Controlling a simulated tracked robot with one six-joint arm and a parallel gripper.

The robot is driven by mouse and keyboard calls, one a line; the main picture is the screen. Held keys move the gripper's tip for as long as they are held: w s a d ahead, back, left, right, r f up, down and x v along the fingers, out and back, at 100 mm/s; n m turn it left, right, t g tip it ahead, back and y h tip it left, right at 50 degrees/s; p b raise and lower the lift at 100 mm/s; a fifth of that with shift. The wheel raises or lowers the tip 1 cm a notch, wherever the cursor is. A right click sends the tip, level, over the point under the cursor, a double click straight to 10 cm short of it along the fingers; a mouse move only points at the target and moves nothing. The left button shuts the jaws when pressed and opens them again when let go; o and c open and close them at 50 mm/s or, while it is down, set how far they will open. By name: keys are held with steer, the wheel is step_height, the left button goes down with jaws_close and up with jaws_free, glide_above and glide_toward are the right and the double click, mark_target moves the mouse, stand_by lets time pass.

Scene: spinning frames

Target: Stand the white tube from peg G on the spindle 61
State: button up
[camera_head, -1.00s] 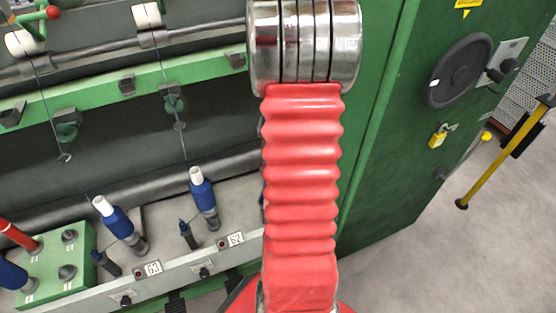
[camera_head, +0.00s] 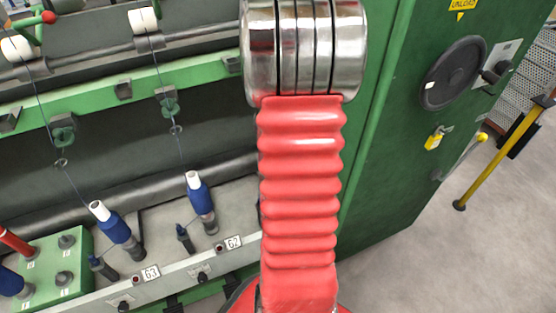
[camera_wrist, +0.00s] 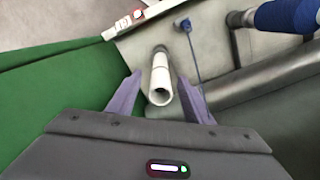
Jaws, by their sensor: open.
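In the wrist view a white tube (camera_wrist: 160,78) stands between the two fingers of my gripper (camera_wrist: 158,82), its open end toward the camera. Contact between fingers and tube cannot be told. The tube's far end is at a dark round base on the grey rail, which looks like a spindle (camera_wrist: 160,48). How far the tube sits down on it is unclear. In the head view my red arm hides the gripper, the tube and spindle 61. The green peg block (camera_head: 84,262) is at lower left.
Spindles labelled 63 and 62 carry blue bobbins (camera_head: 117,229) (camera_head: 201,203). A blue-wound bobbin (camera_wrist: 285,15) and a dark roller (camera_wrist: 262,82) lie right of my gripper in the wrist view. A green panel (camera_wrist: 62,95) is close on the left.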

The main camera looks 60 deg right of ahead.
step_height(320, 180, up, 10)
steer(key=shift+f, duration=0.1)
steer(key=shift+w, duration=0.1)
stand_by(1.3)
steer(key=a+r+n+t, duration=0.2)
steer(key=a+n, duration=0.2)
steer(key=a, duration=0.8)
steer(key=s+a+r+n+t, duration=0.1)
steer(key=a+r+n, duration=0.2)
steer(key=a, duration=1)
steer(key=s+a+r+n+t, duration=0.1)
steer(key=a+n, duration=0.4)
steer(key=a, duration=0.7)
steer(key=shift+a+r+n+t, duration=0.3)
steer(key=shift+r+n+t, duration=0.1)
steer(key=shift+r+t, duration=0.5)
steer(key=shift+s, duration=0.1)
